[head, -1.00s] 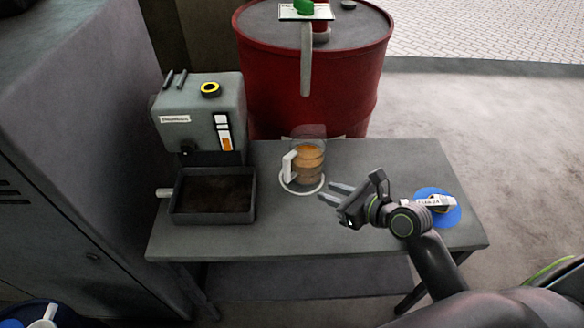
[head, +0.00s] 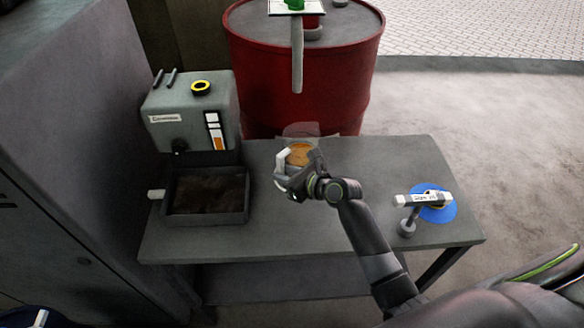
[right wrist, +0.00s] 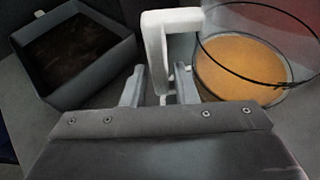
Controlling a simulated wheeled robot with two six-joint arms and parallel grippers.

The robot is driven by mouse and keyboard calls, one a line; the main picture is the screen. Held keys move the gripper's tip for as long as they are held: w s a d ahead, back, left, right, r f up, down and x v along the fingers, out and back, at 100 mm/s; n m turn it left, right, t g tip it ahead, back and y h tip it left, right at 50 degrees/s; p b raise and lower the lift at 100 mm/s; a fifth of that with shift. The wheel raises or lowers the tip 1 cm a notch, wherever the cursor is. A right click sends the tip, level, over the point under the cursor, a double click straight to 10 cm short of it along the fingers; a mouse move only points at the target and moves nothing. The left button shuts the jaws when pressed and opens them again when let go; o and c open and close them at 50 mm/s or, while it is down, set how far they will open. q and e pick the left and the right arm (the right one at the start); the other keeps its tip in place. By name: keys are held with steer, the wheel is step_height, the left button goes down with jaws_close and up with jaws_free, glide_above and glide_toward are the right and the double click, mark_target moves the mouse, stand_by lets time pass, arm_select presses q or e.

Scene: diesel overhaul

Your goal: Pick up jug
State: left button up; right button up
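The jug (head: 299,156) is clear, with amber liquid and a white handle (head: 282,160) on its left side. It stands on the grey table, partly hidden behind my right gripper (head: 287,188). In the right wrist view, the jug (right wrist: 250,72) is at the right and its white handle (right wrist: 157,50) reaches down between the two fingers of my right gripper (right wrist: 157,90). The fingers are open, one on each side of the handle, with a gap visible at the left finger. My left gripper is not in view.
A grey dispenser (head: 190,112) stands at the table's left, with a dark tray (head: 243,206) in front, also in the right wrist view (right wrist: 103,62). A red drum (head: 300,80) is behind. A labelled tool on a blue disc (head: 440,212) lies at the right. The table's front (head: 270,236) is clear.

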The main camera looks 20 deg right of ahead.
mark_target(280, 155)
steer(key=shift+x, duration=1)
jaws_close()
steer(key=shift+r, duration=0.1)
step_height(280, 155, up, 10)
steer(key=shift+r+p, duration=0.1)
steer(key=shift+p, duration=0.9)
